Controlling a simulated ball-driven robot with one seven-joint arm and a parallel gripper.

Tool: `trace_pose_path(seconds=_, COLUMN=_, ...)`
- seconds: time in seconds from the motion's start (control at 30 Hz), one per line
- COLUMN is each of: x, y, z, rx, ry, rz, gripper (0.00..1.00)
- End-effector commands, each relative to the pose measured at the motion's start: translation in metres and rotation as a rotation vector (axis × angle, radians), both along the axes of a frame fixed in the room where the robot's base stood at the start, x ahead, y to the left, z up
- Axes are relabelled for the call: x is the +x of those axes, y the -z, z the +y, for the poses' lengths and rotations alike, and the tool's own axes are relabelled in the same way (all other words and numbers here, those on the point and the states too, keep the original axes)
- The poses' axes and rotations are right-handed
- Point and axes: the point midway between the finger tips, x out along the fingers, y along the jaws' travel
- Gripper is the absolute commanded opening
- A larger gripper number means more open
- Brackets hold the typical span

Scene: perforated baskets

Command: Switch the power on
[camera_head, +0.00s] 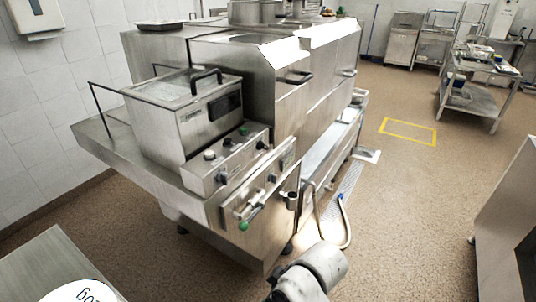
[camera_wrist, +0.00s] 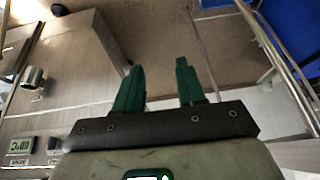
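A steel fryer-like unit (camera_head: 185,110) stands on the counter in the head view. Its front control panel (camera_head: 228,160) carries several small knobs and buttons, one of them green (camera_head: 244,130). A lower steel panel (camera_head: 262,188) has more controls, with a green knob (camera_head: 243,226) at its bottom left. I cannot tell which control is the power switch or how it is set. In the wrist view my gripper (camera_wrist: 158,64) has two green fingers, apart and empty. The head view does not show the fingers.
A pale hose (camera_head: 347,225) hangs to the floor. A steel cabinet (camera_head: 506,225) stands at right. The brown floor between is mostly clear.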

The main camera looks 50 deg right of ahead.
Motion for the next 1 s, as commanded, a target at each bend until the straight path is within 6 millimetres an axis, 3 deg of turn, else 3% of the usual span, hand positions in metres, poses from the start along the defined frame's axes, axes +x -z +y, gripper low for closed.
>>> trace_pose_path(seconds=0.03, x=0.03, y=-0.005, z=-0.022, rx=-0.02, ry=-0.015, rz=-0.1, gripper=0.39)
trace_pose_path(seconds=0.1, x=0.063, y=-0.024, z=-0.049, rx=-0.066, ry=-0.059, rz=-0.23, gripper=0.39)
trace_pose_path(seconds=0.2, x=0.099, y=-0.058, z=-0.097, rx=-0.17, ry=-0.114, rz=-0.401, gripper=0.39)
trace_pose_path(seconds=0.33, x=0.126, y=-0.11, z=-0.164, rx=-0.354, ry=-0.175, rz=-0.589, gripper=0.39)
trace_pose_path(seconds=0.5, x=0.131, y=-0.169, z=-0.232, rx=-0.583, ry=-0.23, rz=-0.728, gripper=0.39)
trace_pose_path(seconds=0.7, x=0.129, y=-0.2, z=-0.261, rx=-0.704, ry=-0.26, rz=-0.778, gripper=0.39)
trace_pose_path(seconds=0.87, x=0.141, y=-0.198, z=-0.264, rx=-0.707, ry=-0.263, rz=-0.78, gripper=0.39)
trace_pose_path(seconds=1.0, x=0.164, y=-0.192, z=-0.269, rx=-0.706, ry=-0.263, rz=-0.778, gripper=0.39)
